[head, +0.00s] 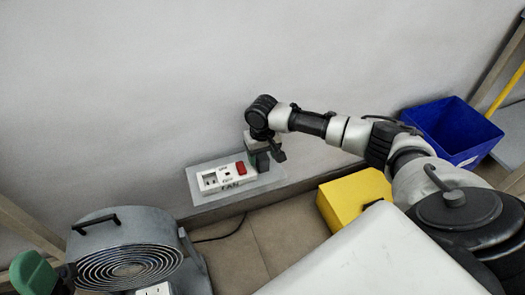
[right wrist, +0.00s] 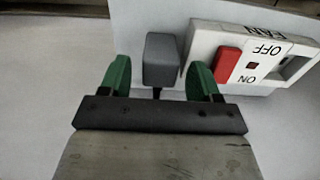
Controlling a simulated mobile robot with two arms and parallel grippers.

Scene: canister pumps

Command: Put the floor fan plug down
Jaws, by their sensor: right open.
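The floor fan plug, a dark grey block (right wrist: 162,60), stands on the light grey plate beside the socket strip; it also shows in the head view (head: 262,161). My right gripper (right wrist: 160,82) is open, with one green finger on each side of the plug and a visible gap at both sides. In the head view the right gripper (head: 265,147) is over the plate's right part. The grey floor fan (head: 130,262) stands at the lower left. A green finger of my left gripper (head: 34,273) shows at the lower left corner; its jaws are mostly hidden.
The white socket strip (head: 218,178) with a red switch and the label FAN sits on the plate (head: 276,183) against the wall. A yellow box (head: 340,202) and a blue bin (head: 445,125) stand to the right. A dark cord (head: 222,237) lies on the floor.

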